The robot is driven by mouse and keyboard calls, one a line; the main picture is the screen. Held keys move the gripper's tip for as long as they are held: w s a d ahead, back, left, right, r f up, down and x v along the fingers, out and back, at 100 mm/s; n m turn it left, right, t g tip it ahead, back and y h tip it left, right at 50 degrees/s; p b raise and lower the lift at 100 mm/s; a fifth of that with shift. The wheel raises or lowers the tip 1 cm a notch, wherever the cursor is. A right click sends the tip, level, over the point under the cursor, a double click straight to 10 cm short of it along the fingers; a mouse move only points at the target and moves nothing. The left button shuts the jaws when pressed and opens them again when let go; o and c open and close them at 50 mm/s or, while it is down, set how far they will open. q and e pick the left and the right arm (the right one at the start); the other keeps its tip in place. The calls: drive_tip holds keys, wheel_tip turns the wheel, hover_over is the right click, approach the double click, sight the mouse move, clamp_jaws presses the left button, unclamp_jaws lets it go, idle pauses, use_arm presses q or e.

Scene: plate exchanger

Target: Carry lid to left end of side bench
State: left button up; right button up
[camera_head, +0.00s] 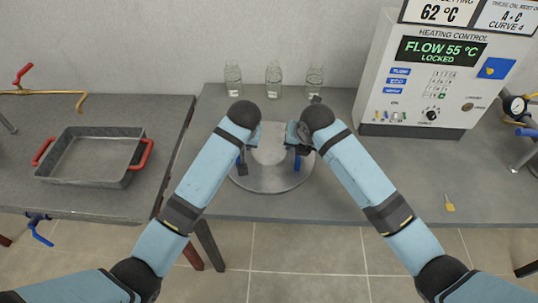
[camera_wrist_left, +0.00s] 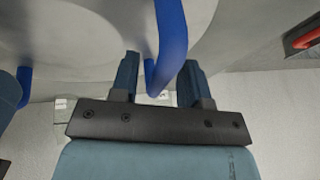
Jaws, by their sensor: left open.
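The lid (camera_head: 272,183) is a round grey metal disc with blue handles at its left and right sides. It is over the middle bench near its front edge; I cannot tell whether it touches the bench. My left gripper (camera_head: 243,163) is at the left blue handle. In the left wrist view the open fingers of my left gripper (camera_wrist_left: 160,80) stand either side of the blue handle (camera_wrist_left: 172,45), with gaps showing. My right gripper (camera_head: 298,150) is at the right blue handle (camera_head: 297,163); its fingers are mostly hidden by its arm.
A grey tray (camera_head: 90,183) with red handles sits on the left bench (camera_head: 165,125), across a narrow gap from the middle bench (camera_head: 350,205). Several glass bottles (camera_head: 273,80) stand at the back wall. A heating control box (camera_head: 420,85) stands at right; a yellow key-like tag (camera_head: 449,204) lies before it.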

use_arm(q)
drive_tip(key=v, duration=1.2)
use_arm(e)
drive_tip(key=v, duration=1.2)
